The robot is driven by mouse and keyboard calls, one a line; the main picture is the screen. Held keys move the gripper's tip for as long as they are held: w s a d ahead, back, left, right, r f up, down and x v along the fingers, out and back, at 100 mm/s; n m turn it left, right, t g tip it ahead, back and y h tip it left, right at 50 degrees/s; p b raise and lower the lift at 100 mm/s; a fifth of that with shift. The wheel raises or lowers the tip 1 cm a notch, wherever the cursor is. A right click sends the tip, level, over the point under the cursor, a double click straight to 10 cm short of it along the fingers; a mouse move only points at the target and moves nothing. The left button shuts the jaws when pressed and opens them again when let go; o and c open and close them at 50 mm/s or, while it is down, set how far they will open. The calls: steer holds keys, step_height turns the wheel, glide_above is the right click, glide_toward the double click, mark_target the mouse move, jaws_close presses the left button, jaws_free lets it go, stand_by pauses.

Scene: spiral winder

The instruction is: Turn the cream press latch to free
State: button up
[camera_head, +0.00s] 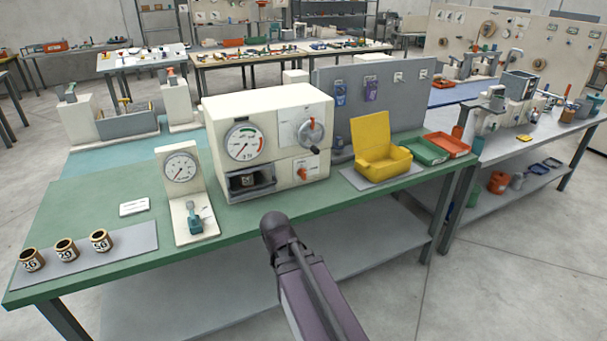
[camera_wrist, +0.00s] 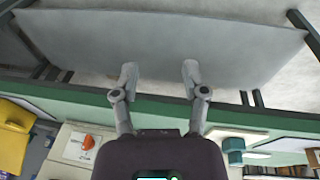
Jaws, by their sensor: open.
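The cream press (camera_head: 262,112) stands on the green bench. The orange latch (camera_head: 303,174) sits on the small panel low on its front right. I cannot read its setting. In the wrist view, which looks upside down, the orange latch (camera_wrist: 87,142) shows at lower left on a cream face. My gripper (camera_wrist: 160,72) is open and empty, with its two fingers apart over the grey lower shelf. It is apart from the latch. In the head view only my arm shows, in front of the bench; my fingers are hidden.
A gauge stand with a teal lever (camera_head: 195,220) is left of the press. Three numbered cups (camera_head: 66,250) stand on a grey mat at far left. A yellow open box (camera_head: 383,162) is on the right, beside green and red trays. The bench's front edge (camera_head: 130,272) is close to my arm.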

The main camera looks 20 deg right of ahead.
steer(key=w+d+r+n+t+h+b, duration=0.35)
steer(key=w+d+n+t, duration=0.3)
steer(key=w+d, duration=0.35)
steer(key=w+d+r+n+t+h+b, duration=0.25)
steer(key=w+d+n+t+b, duration=0.35)
steer(key=w+d, duration=0.4)
steer(key=n+t+y+b, duration=0.45)
steer(key=n+y, duration=0.35)
steer(key=n, duration=1.5)
glide_toward(305, 172)
steer(key=s, duration=0.2)
steer(key=shift+s+d+r+g, duration=0.1)
steer(key=shift+s+r+g, duration=0.2)
steer(key=shift+s+g, duration=0.1)
steer(key=shift+w, duration=0.2)
steer(key=w, duration=1.3)
steer(key=shift+w+a, duration=0.25)
